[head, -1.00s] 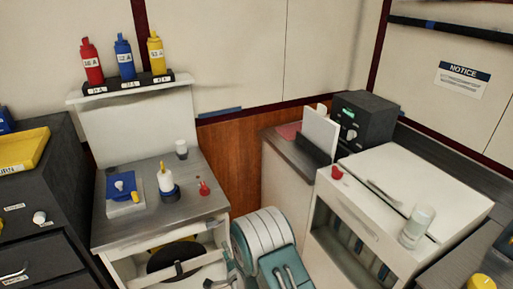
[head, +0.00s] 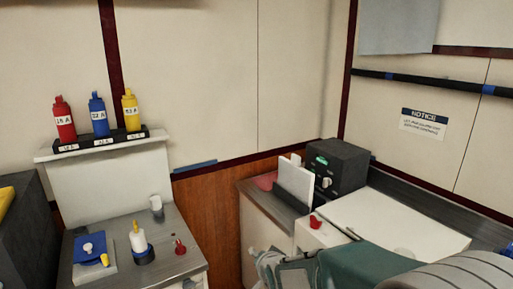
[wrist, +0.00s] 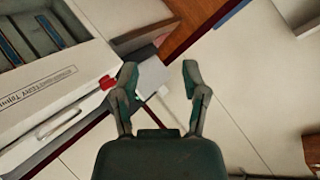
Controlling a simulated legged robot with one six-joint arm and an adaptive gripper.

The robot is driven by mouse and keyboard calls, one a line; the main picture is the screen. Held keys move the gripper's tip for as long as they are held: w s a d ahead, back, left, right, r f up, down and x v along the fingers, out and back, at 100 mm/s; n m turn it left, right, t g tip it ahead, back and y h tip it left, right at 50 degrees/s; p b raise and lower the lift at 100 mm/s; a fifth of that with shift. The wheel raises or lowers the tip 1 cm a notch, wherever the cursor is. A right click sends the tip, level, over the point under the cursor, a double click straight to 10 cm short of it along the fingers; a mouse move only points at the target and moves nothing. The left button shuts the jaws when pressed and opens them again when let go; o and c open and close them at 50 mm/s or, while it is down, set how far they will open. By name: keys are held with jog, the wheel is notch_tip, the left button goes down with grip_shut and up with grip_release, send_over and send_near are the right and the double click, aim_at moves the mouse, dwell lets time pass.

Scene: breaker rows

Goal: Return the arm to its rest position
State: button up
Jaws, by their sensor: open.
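My arm (head: 450,272) comes in from the lower right in the head view, with pale grey rounded links and a green section. My gripper (head: 268,264) is at its left end, in front of the right-hand cabinet. In the wrist view my gripper (wrist: 160,72) has its two green-grey fingers spread apart, with nothing between them. A red knob and a white panel show beyond the fingers, apart from them as far as I can tell.
A white-topped cabinet (head: 395,222) with a red knob (head: 316,222) stands behind my arm. A black box (head: 335,168) and upright white panel (head: 296,180) are behind it. Left, a grey-topped stand (head: 175,250) holds bottles and small items. Wood panelling (head: 205,215) lies between.

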jog(key=s+d+r+n+g+h, duration=0.1)
jog(key=s+d, duration=0.3)
jog(key=s, duration=0.5)
jog(key=s+d+r+n+g+h, duration=0.1)
jog(key=s+d+r+n+g, duration=0.2)
jog(key=s, duration=0.6)
jog(key=s+d+r+n+g+h, duration=0.1)
jog(key=s+d+r, duration=0.3)
jog(key=s+d, duration=0.3)
jog(key=s, duration=0.3)
jog(key=shift+d+r+n+g, duration=0.2)
jog(key=shift+r+n+g, duration=0.05)
jog(key=shift+n+g, duration=0.15)
